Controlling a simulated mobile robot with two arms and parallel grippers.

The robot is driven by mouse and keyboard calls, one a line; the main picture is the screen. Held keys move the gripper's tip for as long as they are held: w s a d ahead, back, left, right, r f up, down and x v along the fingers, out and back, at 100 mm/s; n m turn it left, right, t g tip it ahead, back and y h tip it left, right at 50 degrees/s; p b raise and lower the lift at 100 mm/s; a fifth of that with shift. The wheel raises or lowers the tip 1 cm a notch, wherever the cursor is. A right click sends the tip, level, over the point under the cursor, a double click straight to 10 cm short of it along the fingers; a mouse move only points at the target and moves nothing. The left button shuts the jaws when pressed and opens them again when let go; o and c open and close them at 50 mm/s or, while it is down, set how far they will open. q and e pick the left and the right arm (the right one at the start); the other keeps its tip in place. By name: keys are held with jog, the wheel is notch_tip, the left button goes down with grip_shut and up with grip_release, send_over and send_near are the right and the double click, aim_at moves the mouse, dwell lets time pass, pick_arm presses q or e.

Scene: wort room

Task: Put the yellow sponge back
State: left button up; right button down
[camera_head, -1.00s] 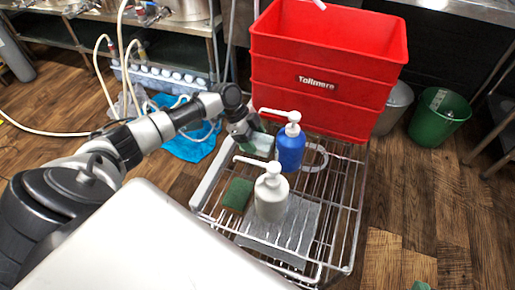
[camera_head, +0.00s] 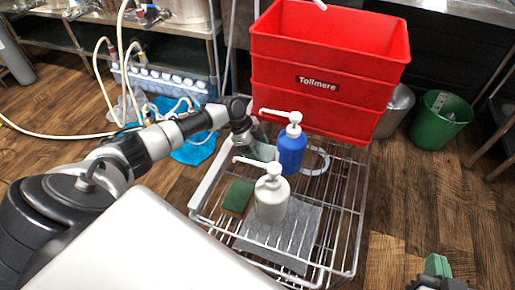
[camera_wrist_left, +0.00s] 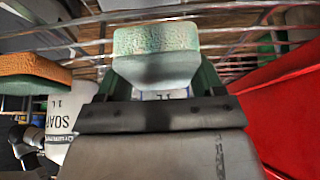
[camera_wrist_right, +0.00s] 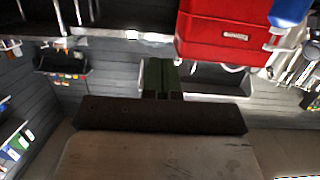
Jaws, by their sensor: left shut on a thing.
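My left gripper (camera_head: 258,146) is shut on a pale green and white sponge (camera_wrist_left: 156,54), at the rack's far left part behind the soap bottles. The sponge is partly hidden in the head view by the gripper and the blue bottle. I cannot tell whether it touches the rack. Another sponge (camera_head: 237,196), with a dark green top, lies on the rack left of the white bottle; in the left wrist view its body (camera_wrist_left: 30,68) looks orange. No plain yellow sponge shows. My right gripper (camera_head: 437,266) is at the bottom right, its green fingers (camera_wrist_right: 160,76) together and empty.
The wire rack (camera_head: 345,215) holds a white pump bottle (camera_head: 271,200) on a grey cloth (camera_head: 300,225), and a blue pump bottle (camera_head: 292,152). Red stacked crates (camera_head: 325,85) stand behind. Green (camera_head: 438,120) and grey buckets (camera_head: 395,112) are at the right. Rack's right side is clear.

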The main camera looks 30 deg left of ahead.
pick_arm(q)
jog(key=o, duration=0.8)
jog(key=shift+p+v, duration=1.5)
jog(key=shift+v, duration=4.55)
pick_arm(e)
jog(key=s+d+f+g+h, duration=0.2)
jog(key=s+d+f+g, duration=0.1)
jog(key=s+f+g, duration=0.3)
jog(key=shift+s+f+g, duration=0.25)
jog(key=shift+s+g, duration=0.3)
jog(key=shift+g, duration=0.25)
